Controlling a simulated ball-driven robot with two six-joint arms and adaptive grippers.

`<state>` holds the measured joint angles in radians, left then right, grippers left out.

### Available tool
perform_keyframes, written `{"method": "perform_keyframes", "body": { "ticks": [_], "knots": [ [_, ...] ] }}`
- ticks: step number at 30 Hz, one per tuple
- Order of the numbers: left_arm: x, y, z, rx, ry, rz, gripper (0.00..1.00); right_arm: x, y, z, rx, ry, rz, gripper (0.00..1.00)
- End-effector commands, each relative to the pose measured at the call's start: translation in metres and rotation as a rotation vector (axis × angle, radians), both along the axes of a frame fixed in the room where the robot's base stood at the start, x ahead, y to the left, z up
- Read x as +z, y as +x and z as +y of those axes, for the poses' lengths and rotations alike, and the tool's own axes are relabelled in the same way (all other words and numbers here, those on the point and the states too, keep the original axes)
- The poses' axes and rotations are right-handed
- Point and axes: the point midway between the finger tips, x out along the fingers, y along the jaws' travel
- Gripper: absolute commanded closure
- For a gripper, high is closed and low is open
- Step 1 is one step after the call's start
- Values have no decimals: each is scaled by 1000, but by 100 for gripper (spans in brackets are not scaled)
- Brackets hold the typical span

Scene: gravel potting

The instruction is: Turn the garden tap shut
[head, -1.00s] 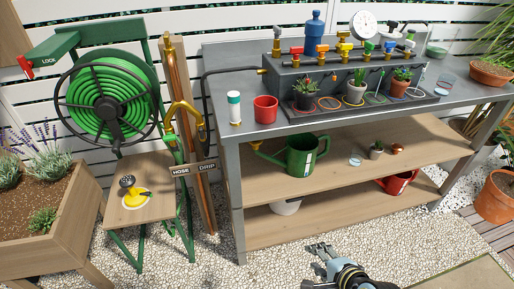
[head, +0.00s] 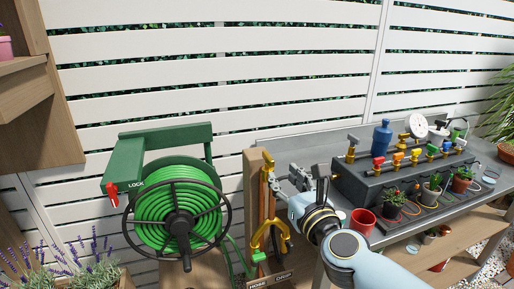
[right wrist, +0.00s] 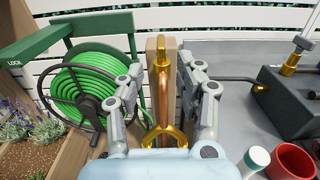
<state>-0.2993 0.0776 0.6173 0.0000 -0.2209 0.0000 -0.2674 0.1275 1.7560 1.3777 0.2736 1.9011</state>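The garden tap's copper pipe (head: 263,205) runs up a wooden post, with a brass fitting (head: 268,165) at its top and a yellow-brass forked piece (head: 265,238) lower down. Whether the tap is on or off I cannot tell. My right gripper (head: 303,178) is raised just right of the brass top in the head view. In the right wrist view its fingers (right wrist: 166,78) are spread apart and empty, with the pipe and brass top (right wrist: 162,58) showing between them, seemingly beyond the fingertips. The forked piece is partly hidden behind the gripper body. My left gripper is not in view.
A green hose reel (head: 178,215) with a red lock lever (head: 112,194) stands left of the post. The grey bench (head: 440,210) is to the right, with a red cup (head: 362,222) near the arm and a grey manifold box (head: 350,182). A white slatted fence is behind.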

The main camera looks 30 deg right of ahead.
Motion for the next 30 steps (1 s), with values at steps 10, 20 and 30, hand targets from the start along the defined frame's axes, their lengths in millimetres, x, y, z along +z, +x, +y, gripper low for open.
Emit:
{"method": "perform_keyframes", "body": {
  "ticks": [10,20,30],
  "knots": [
    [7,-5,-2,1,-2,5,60,3,49,-11,0,-2,-1,64],
    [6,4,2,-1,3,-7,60,1,98,-24,0,-3,0,64],
    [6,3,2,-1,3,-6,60,1,105,-25,1,-3,1,64]
  ]
}}
